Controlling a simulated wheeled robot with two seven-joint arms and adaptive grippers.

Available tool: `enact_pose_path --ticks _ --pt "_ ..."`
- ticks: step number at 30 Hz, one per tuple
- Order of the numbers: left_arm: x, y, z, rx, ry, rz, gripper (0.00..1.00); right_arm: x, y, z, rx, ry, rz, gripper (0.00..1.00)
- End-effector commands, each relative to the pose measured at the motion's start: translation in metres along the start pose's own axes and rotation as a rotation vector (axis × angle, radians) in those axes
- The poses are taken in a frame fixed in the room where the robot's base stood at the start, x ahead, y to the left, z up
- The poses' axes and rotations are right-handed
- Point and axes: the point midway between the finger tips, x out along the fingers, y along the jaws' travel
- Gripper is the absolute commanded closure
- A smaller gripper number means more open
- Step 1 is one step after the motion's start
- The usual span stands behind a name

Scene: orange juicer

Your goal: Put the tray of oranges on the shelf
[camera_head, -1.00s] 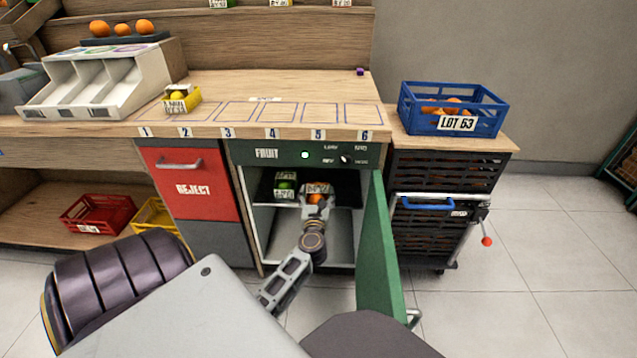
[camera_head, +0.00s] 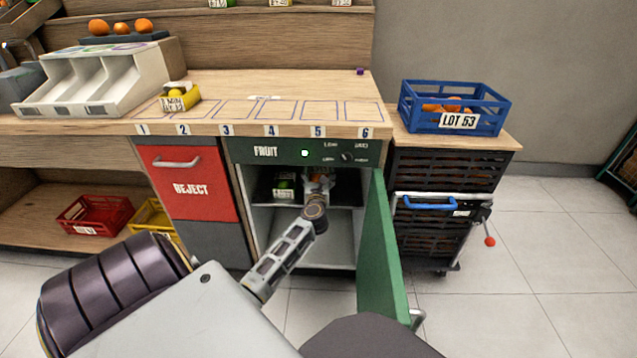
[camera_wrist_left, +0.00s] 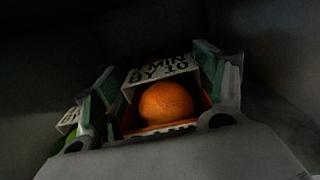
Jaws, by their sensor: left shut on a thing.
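My left gripper (camera_head: 317,187) reaches through the open front of the FRUIT cabinet (camera_head: 240,152), in its upper space. It is shut on a small tray (camera_wrist_left: 163,69) of oranges, with one finger on each side in the wrist view. The tray has a printed label and one clear orange (camera_wrist_left: 167,104). In the head view my gripper mostly hides the tray. The dark shelf (camera_head: 264,193) is inside the cabinet; I cannot tell whether the tray touches it. A tray with green fruit (camera_head: 284,187) stands just left of my gripper. My right gripper is not in view.
The green cabinet door (camera_head: 383,255) stands open to the right of my arm. A red REJECT drawer (camera_head: 190,184) is left of the cabinet. A small yellow tray (camera_head: 181,98) is on the counter. A blue crate (camera_head: 457,108) sits at right.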

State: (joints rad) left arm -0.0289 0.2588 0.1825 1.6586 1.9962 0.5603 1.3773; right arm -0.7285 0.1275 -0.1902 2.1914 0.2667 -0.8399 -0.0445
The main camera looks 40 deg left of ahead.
Motion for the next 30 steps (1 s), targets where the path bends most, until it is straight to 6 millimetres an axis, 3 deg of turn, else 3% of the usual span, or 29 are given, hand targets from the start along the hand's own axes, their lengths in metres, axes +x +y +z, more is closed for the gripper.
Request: enact_pose_path --ticks 14,30 --pt "0.011 0.001 0.000 0.002 -0.002 0.001 0.58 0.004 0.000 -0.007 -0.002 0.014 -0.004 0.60" --pt "0.010 0.001 -0.034 0.001 -0.001 0.000 0.58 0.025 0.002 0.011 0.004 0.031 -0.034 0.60"
